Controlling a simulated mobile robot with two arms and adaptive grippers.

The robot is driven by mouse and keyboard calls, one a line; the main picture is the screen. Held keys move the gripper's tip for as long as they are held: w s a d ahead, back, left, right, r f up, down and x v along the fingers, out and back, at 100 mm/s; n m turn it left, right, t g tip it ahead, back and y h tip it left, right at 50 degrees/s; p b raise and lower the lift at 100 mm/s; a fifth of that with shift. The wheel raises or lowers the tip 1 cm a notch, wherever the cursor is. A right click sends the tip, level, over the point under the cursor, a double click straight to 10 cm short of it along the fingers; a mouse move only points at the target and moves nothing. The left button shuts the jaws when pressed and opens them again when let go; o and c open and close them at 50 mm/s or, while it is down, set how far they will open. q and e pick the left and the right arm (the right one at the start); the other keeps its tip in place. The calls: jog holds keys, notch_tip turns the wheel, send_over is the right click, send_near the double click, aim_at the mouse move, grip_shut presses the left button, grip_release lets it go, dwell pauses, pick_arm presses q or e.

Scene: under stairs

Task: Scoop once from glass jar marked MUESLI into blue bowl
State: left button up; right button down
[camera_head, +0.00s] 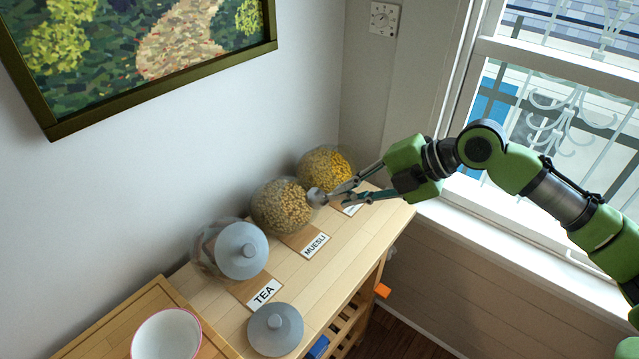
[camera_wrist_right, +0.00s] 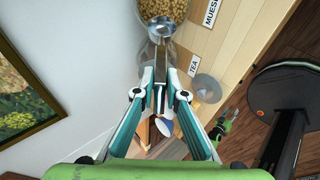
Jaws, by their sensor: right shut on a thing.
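The MUESLI jar (camera_head: 283,205) is a round glass jar without a lid, filled with tan flakes, behind its label (camera_head: 315,246). It also shows at the top of the right wrist view (camera_wrist_right: 160,8). My right gripper (camera_head: 346,190) is shut on a metal scoop (camera_head: 317,197). The scoop's head (camera_wrist_right: 161,28) is at the jar's mouth; I cannot tell whether it is inside or what it holds. A pale bowl with a red rim (camera_head: 166,335) is at the bottom left of the head view. I cannot make out a blue bowl.
A jar of yellow pieces (camera_head: 326,168) stands behind at the right. A loose grey lid (camera_head: 275,330) lies at the front. The wall and window (camera_head: 560,110) bound the wooden top (camera_head: 335,272).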

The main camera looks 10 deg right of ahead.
aim_at(308, 204)
jog(key=shift+w+a, duration=0.25)
jog(key=shift+f, duration=0.1)
jog(key=shift+d+f+b, duration=0.3)
jog(key=shift+f+b, duration=0.1)
jog(key=shift+f, duration=0.05)
jog(key=shift+w+a+f+b, duration=0.45)
jog(key=shift+w+f, duration=0.2)
jog(key=shift+f, duration=0.1)
jog(key=x, duration=0.2)
jog(key=b+x, duration=0.1)
jog(key=x, duration=0.1)
jog(key=shift+w, duration=0.45)
jog(key=w+a+f+b, duration=0.1)
jog(key=w+f+b, duration=0.1)
jog(key=w+a+f+b, duration=0.1)
jog(key=f, duration=0.1)
jog(key=shift+w+a+f, duration=0.1)
jog(key=shift+w+a, duration=0.15)
jog(key=shift+a, duration=0.05)
jog(key=shift+w+a+f+b, duration=0.3)
jog(key=shift+w+f+b, duration=0.05)
jog(key=shift+w+f, duration=0.15)
pick_arm(q)
notch_tip(308, 204, down, 6)
jog(key=d, duration=0.1)
jog(key=shift+s+d+f, duration=0.15)
jog(key=shift+s+d, duration=0.2)
pick_arm(e)
jog(key=shift+w+a+f, duration=0.1)
jog(key=shift+w, duration=0.05)
